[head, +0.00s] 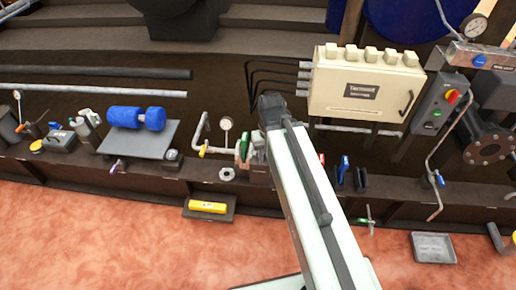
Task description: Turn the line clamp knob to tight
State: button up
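No part in view is clearly marked as the line clamp knob, and I cannot tell which small fitting it is. A green-handled fitting (243,148) stands on the bench just left of my arm, partly hidden by it. A small T-shaped handle with a green part (368,220) sticks out from the bench front, right of my arm. A small purple-tipped handle (117,165) sits on the bench front at the left. My arm reaches up through the middle of the view. My gripper is not visible; whatever lies behind the arm is hidden.
A cream electrical box (363,90) and a grey switch panel (438,103) stand at the back right. A blue roller (136,118) lies on a grey plate at the left. A pressure gauge (226,124) and piping stand left of my arm. The reddish floor (100,245) is open in front.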

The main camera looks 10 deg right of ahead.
jog(key=o, duration=0.5)
jog(key=shift+w+d, duration=0.15)
jog(key=shift+o, duration=0.7)
jog(key=w+f+n+b, duration=0.3)
jog(key=w+n, duration=0.4)
jog(key=n, duration=0.4)
jog(key=shift+w+d+f+b, duration=0.25)
jog(key=shift+d+f+b, duration=0.05)
jog(key=shift+d+f, duration=0.05)
jog(key=w+n, duration=0.1)
jog(key=n, duration=0.2)
jog(key=w+f+n+b, duration=0.1)
jog(key=w+n, duration=0.1)
jog(key=n, duration=0.1)
jog(key=w+f+n+b, duration=0.1)
jog(key=w+n, duration=0.1)
jog(key=n, duration=0.1)
jog(key=shift+w+n, duration=0.4)
jog(key=shift+n, duration=0.7)
notch_tip(320, 180, down, 8)
jog(key=b, duration=0.8)
jog(key=shift+r, duration=0.1)
jog(key=c, duration=1.4)
